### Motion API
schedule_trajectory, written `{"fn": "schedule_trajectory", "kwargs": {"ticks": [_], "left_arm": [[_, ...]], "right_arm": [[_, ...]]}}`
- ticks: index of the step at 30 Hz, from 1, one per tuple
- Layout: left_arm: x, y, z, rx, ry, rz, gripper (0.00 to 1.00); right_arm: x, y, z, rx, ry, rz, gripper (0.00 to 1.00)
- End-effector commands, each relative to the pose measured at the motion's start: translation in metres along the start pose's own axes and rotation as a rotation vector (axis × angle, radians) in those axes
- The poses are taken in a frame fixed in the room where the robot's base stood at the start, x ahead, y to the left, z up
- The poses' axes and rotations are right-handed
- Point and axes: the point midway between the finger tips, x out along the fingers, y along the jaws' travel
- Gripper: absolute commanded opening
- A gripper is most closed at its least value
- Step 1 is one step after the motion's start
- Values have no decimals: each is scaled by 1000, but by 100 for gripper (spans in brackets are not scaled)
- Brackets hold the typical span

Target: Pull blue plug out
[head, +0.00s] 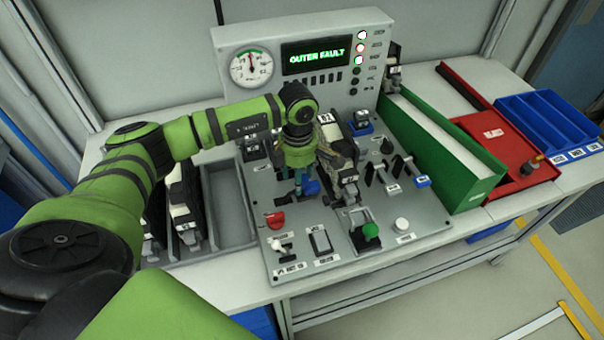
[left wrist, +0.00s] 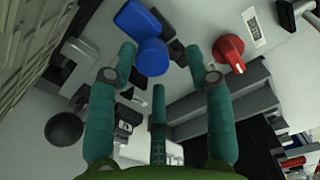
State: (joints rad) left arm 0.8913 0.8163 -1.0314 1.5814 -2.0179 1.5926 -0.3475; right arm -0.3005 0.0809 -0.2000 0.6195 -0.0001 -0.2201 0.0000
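The blue plug (head: 312,187) sits on the grey control panel (head: 330,235), partly hidden by my left gripper (head: 302,184). In the left wrist view the blue plug (left wrist: 150,56) has a rounded end facing the camera, with a boxy blue part behind it. My left gripper (left wrist: 160,62) has its teal fingers spread around the rounded end, with gaps visible; I see no clear contact. My right gripper is in neither view.
A red knob (head: 275,220) is close left of the plug; it also shows in the left wrist view (left wrist: 229,54). The upright display (head: 316,54) reads "OUTER FAULT". A green bin (head: 470,190) flanks the panel.

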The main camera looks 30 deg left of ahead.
Motion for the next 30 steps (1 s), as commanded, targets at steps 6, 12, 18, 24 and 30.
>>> {"fn": "schedule_trajectory", "kwargs": {"ticks": [6, 12, 18, 24, 30], "left_arm": [[-2, 0, 3, 4, -7, 1, 52], [-24, 1, 3, 3, -11, 5, 52], [-67, 1, 0, 2, -10, 6, 52], [-103, 0, -1, 2, -9, 4, 52], [-119, 0, -2, 0, -6, 1, 52]], "right_arm": [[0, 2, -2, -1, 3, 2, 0], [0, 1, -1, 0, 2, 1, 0], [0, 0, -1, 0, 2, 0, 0], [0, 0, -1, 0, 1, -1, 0], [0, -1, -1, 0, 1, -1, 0]]}}
